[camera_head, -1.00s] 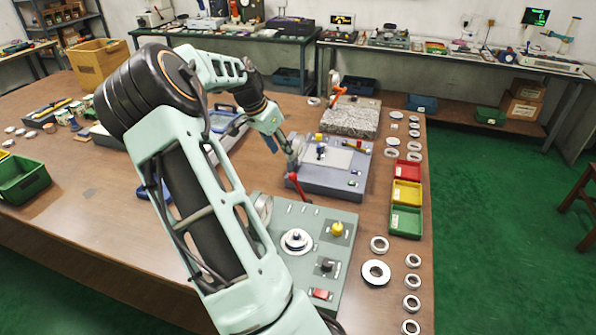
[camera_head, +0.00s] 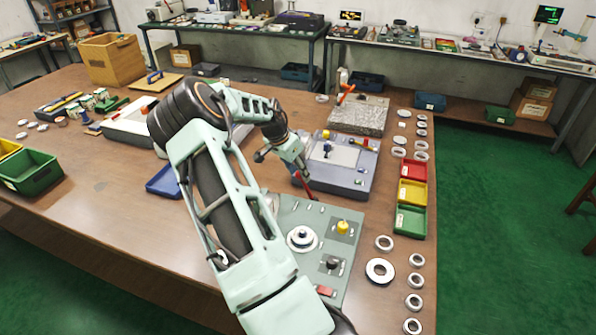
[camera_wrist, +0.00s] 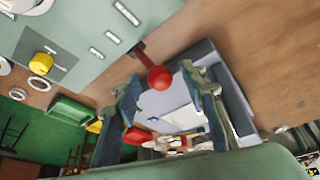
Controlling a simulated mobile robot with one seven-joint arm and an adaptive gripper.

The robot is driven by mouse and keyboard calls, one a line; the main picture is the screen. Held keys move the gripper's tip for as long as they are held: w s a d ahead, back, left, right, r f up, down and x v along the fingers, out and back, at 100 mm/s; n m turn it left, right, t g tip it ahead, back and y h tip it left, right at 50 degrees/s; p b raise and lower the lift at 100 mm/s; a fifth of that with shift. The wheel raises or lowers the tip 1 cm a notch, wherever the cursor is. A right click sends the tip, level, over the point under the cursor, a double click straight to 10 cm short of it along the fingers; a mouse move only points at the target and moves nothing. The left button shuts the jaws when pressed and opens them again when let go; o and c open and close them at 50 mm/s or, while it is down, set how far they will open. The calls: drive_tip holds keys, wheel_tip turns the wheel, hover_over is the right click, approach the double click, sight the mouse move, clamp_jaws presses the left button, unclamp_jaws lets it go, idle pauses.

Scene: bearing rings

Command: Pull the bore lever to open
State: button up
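The bore lever, a red handle (camera_head: 306,187), stands at the far edge of the grey-green panel (camera_head: 335,218) in the head view. In the wrist view its round red knob (camera_wrist: 160,77) faces me, with the short red arm running up-left to the panel (camera_wrist: 85,35). My gripper (camera_head: 300,168) is just above and behind the lever in the head view. In the wrist view its two fingers (camera_wrist: 165,90) are spread, with the knob showing in the gap between them. No finger visibly touches the knob. My arm hides the panel's left part.
A blue-grey fixture box (camera_head: 345,180) stands just behind the lever. The panel carries a round spindle (camera_head: 302,238), a yellow knob (camera_head: 343,227) and a black knob (camera_head: 333,262). Red, yellow and green bins (camera_head: 410,222) and several metal rings (camera_head: 380,271) line the right table edge.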

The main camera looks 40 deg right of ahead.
clamp_jaws()
idle(0.3)
